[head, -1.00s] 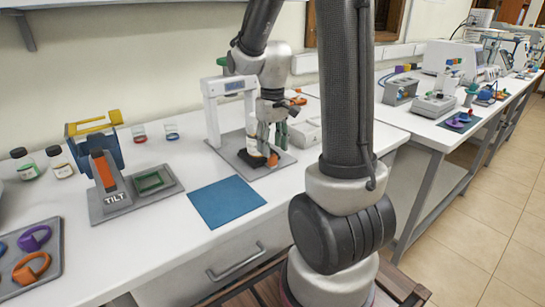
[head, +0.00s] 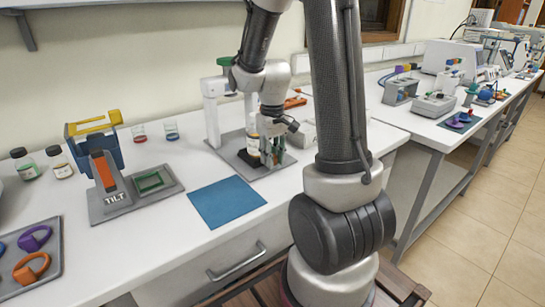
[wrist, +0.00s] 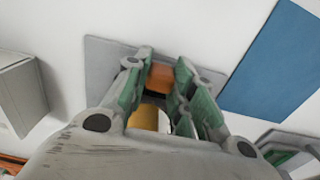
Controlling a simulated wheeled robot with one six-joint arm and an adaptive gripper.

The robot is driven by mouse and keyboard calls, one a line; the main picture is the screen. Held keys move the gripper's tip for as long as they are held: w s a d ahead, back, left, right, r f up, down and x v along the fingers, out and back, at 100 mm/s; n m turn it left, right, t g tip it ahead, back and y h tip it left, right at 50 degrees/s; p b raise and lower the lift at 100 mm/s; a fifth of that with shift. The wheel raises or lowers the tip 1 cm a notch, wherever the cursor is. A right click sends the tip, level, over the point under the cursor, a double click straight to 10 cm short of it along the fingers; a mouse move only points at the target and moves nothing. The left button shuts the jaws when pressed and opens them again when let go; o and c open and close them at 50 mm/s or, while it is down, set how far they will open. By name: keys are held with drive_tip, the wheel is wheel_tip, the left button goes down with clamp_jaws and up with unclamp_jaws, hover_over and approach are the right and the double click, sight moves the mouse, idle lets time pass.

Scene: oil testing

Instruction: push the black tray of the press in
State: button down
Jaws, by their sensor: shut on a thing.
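The press (head: 213,112) is a white upright frame with a display on a grey base plate (head: 270,170), at the middle of the bench in the head view. The black tray (head: 248,160) lies low in the press, mostly hidden behind my fingers. A pale-labelled bottle (head: 253,140) stands over it. My gripper (wrist: 166,66) points down at the front of the press, its green-padded fingers shut on an orange block, seemingly the tray's handle (wrist: 161,76). A dark strip of the tray and a yellow round thing (wrist: 144,117) show between the fingers in the wrist view.
A blue mat (head: 227,201) lies in front of the press. A TILT stand (head: 108,192) with a green-framed pad is to the left. A light box (wrist: 20,95) is beside the base plate in the wrist view.

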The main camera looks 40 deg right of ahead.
drive_tip(key=w, duration=1.2)
drive_tip(key=shift+w+a, duration=0.2)
drive_tip(key=c, duration=1.2)
unclamp_jaws()
wheel_tip(320, 180, up, 12)
drive_tip(key=shift+r, duration=0.1)
